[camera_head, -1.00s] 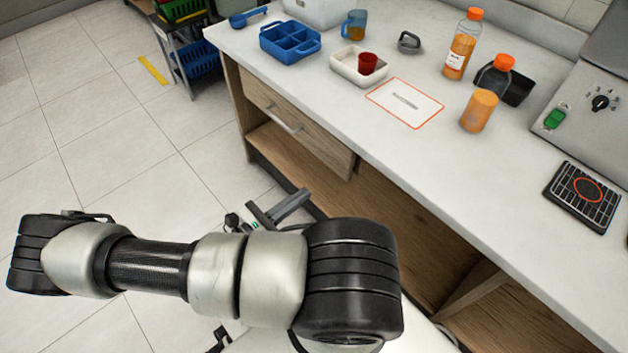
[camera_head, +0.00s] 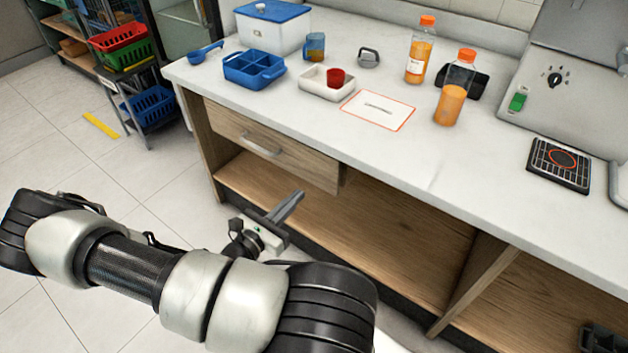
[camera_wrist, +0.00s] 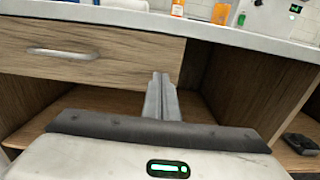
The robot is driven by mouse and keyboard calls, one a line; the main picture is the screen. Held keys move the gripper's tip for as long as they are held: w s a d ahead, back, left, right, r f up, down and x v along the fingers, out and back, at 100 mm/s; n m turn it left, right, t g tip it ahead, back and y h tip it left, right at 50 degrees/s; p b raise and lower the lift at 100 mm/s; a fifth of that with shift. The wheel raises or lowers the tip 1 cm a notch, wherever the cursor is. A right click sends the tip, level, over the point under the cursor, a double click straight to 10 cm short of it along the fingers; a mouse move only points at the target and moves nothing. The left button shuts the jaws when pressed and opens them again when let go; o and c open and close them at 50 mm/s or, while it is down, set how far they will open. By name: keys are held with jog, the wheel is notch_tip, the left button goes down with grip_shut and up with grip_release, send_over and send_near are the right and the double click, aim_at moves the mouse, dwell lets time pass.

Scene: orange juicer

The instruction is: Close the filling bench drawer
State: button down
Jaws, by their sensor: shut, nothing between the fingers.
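The filling bench drawer (camera_head: 272,145) has a wooden front and a silver bar handle (camera_head: 260,146). It sits under the left part of the white worktop, and its front looks about flush with the bench in the head view. In the wrist view the drawer front (camera_wrist: 130,62) fills the upper left, with its handle (camera_wrist: 62,53) at the left. My gripper (camera_head: 296,198) is shut and empty. It is in front of the bench, below the drawer's height in the head view. In the wrist view the fingertips (camera_wrist: 161,78) overlap the drawer's lower right part; I cannot tell if they touch it.
The worktop (camera_head: 340,165) carries a blue divided tray (camera_head: 254,70), a white tray (camera_head: 318,90) with a red cup, juice bottles (camera_head: 420,50) and a black grid pad (camera_head: 559,164). Open shelf space (camera_head: 390,235) lies under the drawer.

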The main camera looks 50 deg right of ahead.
aim_at(322, 170)
jog(key=d, duration=0.3)
jog(key=d+b, duration=0.1)
jog(key=d, duration=0.4)
jog(key=shift+w+d+f+b, duration=0.1)
jog(key=shift+w+d+b, duration=0.25)
jog(key=shift+d+b, duration=0.05)
jog(key=shift+d, duration=0.3)
jog(key=shift+d+r, duration=0.2)
jog(key=shift+d, duration=0.25)
jog(key=shift+w+d+p, duration=0.15)
jog(key=shift+d+p, duration=0.15)
jog(key=shift+d, duration=0.6)
jog(key=shift+w+d+p, duration=0.1)
jog(key=shift+d+p, duration=0.15)
jog(key=shift+d, duration=0.65)
jog(key=shift+a, duration=0.1)
jog(key=shift+a, duration=0.25)
jog(key=s+a+p, duration=0.1)
jog(key=a+p, duration=0.1)
jog(key=a, duration=1.1)
jog(key=shift+a+p, duration=0.4)
